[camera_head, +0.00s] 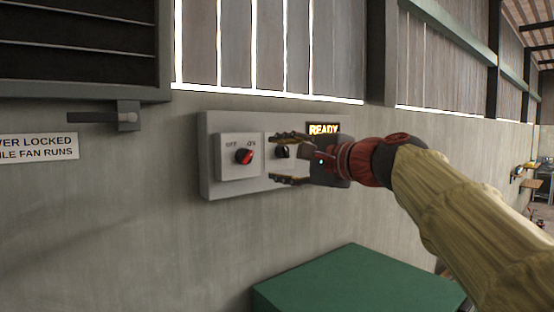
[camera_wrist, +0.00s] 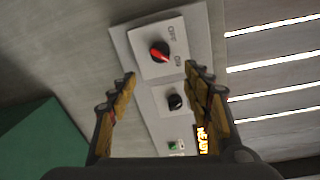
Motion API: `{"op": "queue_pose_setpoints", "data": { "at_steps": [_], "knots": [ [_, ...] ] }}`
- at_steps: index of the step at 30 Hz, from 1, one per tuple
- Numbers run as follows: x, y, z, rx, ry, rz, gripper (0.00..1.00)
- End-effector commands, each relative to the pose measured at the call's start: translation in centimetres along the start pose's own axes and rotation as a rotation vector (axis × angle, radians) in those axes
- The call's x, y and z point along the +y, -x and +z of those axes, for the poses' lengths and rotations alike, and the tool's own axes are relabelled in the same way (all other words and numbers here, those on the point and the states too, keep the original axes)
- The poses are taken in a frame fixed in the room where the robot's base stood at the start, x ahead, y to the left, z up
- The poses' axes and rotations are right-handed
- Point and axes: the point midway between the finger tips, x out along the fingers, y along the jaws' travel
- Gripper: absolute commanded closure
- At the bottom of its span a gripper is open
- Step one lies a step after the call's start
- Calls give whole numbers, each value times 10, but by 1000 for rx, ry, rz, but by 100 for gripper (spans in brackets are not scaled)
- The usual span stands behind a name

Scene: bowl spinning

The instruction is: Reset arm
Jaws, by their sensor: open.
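My gripper (camera_head: 272,158) is open and empty in front of a grey control panel (camera_head: 207,160) on the wall. In the wrist view my gripper (camera_wrist: 160,78) has its two fingers spread on either side of the panel. A red rotary knob (camera_head: 244,156) marked OFF and ON sits on the panel's left plate, left of the fingertips. It also shows in the wrist view (camera_wrist: 160,52). A black knob (camera_wrist: 175,101) lies between the fingers in that view, with no visible contact. A lit READY display (camera_head: 323,129) is at the panel's upper right, and a green button (camera_wrist: 172,146) is near it.
A green box-like surface (camera_head: 350,285) stands below the panel. A louvred vent (camera_head: 75,45) with a lever handle (camera_head: 100,118) is at the upper left, above a warning sign (camera_head: 38,147). The wall left of the panel's lower edge is bare.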

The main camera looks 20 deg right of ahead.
Motion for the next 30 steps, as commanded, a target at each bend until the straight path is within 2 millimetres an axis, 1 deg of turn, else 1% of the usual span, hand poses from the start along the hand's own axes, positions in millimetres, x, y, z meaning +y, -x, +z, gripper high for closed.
{"op": "queue_pose_setpoints", "data": {
  "at_steps": [10, 13, 14, 17, 18, 20, 21, 23, 24, 26, 27, 29, 30],
  "knots": [
    [0, 0, 0, 0, 5, 0, 50],
    [2, 0, 0, -1, 63, 7, 50],
    [9, -1, -3, 6, 112, 29, 50],
    [58, -4, -21, 28, 232, 142, 50],
    [82, -3, -29, 35, 286, 198, 50],
    [122, 4, -37, 41, 373, 287, 50],
    [151, 10, -41, 38, 429, 344, 50],
    [194, 19, -44, 25, 508, 426, 50],
    [222, 26, -45, 12, 558, 478, 50],
    [264, 37, -46, -10, 632, 551, 50],
    [291, 46, -46, -27, 680, 599, 50],
    [332, 59, -46, -58, 750, 668, 50],
    [359, 69, -46, -79, 796, 711, 50]
  ]
}}
